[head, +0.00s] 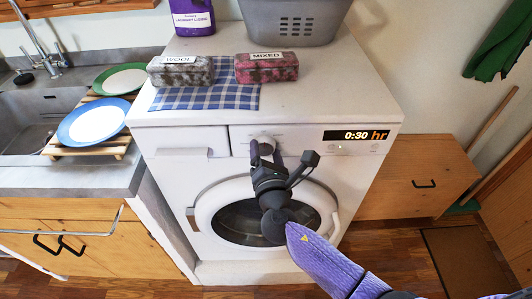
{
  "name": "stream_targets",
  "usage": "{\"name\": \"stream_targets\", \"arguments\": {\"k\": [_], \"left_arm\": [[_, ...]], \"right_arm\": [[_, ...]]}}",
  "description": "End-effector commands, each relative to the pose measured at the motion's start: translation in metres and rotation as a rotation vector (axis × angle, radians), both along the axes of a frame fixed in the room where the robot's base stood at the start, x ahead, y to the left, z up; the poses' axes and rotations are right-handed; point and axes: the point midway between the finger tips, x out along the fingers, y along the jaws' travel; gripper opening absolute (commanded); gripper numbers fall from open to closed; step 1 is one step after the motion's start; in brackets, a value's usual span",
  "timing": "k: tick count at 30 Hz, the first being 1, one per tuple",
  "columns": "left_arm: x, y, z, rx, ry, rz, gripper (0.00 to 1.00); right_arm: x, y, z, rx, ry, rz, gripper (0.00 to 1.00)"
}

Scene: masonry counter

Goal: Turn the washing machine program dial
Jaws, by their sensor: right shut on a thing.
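The white washing machine (361,109) stands in the middle of the head view. Its program dial (267,141) is a round, light knob on the front panel, partly hidden behind my gripper. The display (356,135) to the right of the dial reads 0:30 hr. My right gripper (265,152) reaches up from below in front of the panel and is shut on the dial. The round door (228,188) below is closed and partly covered by my right arm. My left gripper is not in view.
A purple laundry liquid bottle (192,17) and a grey basket (293,22) stand behind. Plates (97,121) on a rack sit at left.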

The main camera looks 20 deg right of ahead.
Motion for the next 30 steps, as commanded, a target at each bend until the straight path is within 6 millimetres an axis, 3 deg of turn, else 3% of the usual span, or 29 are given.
{"name": "stream_targets", "arguments": {"k": [18,30], "left_arm": [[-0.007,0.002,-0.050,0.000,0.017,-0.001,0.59],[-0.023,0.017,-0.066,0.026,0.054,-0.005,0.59]], "right_arm": [[0.000,0.000,-0.007,0.460,-0.131,0.000,0.14],[0.000,0.000,-0.005,0.658,-0.188,-0.001,0.14]]}}
